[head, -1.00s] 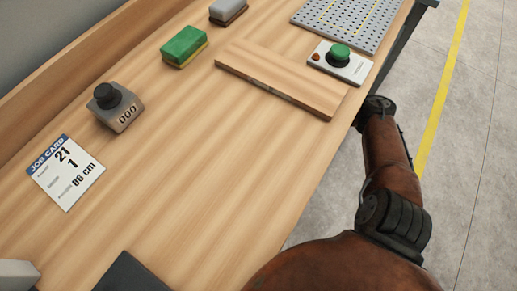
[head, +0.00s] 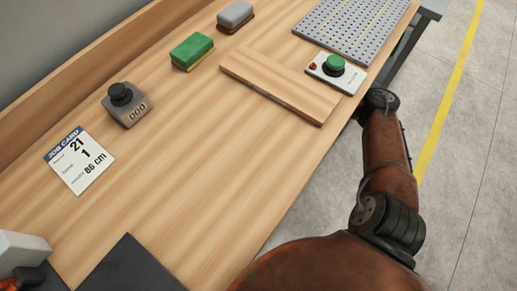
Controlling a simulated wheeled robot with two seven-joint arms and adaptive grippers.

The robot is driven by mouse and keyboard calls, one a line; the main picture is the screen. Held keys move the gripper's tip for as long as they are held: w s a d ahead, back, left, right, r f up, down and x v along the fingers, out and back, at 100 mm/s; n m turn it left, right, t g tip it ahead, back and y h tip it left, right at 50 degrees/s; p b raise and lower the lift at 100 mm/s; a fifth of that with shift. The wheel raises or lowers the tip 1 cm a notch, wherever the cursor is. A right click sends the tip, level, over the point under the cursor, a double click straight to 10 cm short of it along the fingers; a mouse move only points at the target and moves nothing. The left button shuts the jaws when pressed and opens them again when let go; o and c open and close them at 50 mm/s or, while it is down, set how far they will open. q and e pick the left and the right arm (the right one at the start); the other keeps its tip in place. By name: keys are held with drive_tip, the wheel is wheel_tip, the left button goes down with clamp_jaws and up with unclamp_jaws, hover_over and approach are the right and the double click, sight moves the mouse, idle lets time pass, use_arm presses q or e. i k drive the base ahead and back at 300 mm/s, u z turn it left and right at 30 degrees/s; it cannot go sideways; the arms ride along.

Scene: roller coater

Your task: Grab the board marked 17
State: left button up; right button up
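A flat wooden board (head: 280,84) lies on the wooden workbench (head: 170,190), toward its right edge. I see no number 17 on it or on anything else in view. My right arm comes in at the lower right and reaches up beside the bench's right edge. Its gripper is not visible. My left gripper is not in view.
A job card (head: 79,161) reads 21, 1 and 86 cm. Around the bench are a dial box (head: 127,104), green block (head: 192,51), grey block (head: 235,16), green button (head: 334,65), perforated plate (head: 358,27), dark panel (head: 128,267) and pale box (head: 20,248). The middle is clear.

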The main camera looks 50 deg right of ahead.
sight(313, 102)
drive_tip(key=k, duration=1)
